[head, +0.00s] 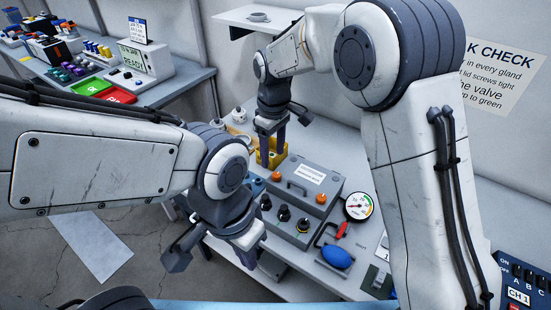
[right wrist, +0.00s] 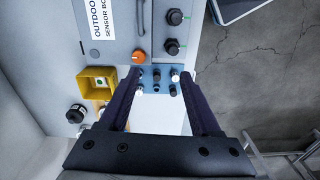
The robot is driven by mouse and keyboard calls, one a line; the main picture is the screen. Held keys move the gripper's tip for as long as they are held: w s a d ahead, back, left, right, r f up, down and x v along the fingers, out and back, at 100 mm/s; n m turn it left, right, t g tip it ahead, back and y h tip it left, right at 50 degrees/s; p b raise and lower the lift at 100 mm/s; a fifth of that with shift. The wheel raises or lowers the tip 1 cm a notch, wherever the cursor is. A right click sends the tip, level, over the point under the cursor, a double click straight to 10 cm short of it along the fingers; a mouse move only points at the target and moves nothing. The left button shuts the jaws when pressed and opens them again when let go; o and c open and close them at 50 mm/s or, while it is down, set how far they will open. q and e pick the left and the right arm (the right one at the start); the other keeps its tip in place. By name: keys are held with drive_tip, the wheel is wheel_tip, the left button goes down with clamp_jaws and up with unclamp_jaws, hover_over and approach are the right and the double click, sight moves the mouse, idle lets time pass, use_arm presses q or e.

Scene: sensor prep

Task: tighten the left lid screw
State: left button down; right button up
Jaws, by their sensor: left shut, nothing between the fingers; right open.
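The grey sensor box (head: 303,185) sits on the bench with its lid down. An orange lid screw (head: 277,176) is at the lid's left, and another orange lid screw (head: 321,198) is at its right. In the right wrist view, one orange screw (right wrist: 138,57) shows at the box's near end, ahead of the fingers and apart from them. My right gripper (head: 272,158) is open and empty, pointing down just left of the box; in its wrist view (right wrist: 160,90) the fingers straddle bare space. My left gripper (head: 249,262) is shut and empty, low in front of the bench edge.
Black glands (head: 284,213) line the box's front. A blue block with several small caps (right wrist: 160,80) and a yellow holder (right wrist: 97,82) lie close to my right fingers. A gauge (head: 358,206) and blue bulb (head: 337,257) stand right of the box. A side table (head: 180,88) is at left.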

hover_over(276, 174)
wheel_tip(276, 174, down, 2)
drive_tip(key=shift+n, duration=0.3)
wheel_tip(276, 174, down, 10)
drive_tip(key=p, duration=0.2)
drive_tip(key=shift+s+f+p, duration=0.1)
drive_tip(key=shift+f+p, duration=0.05)
drive_tip(key=shift+p, duration=0.15)
clamp_jaws()
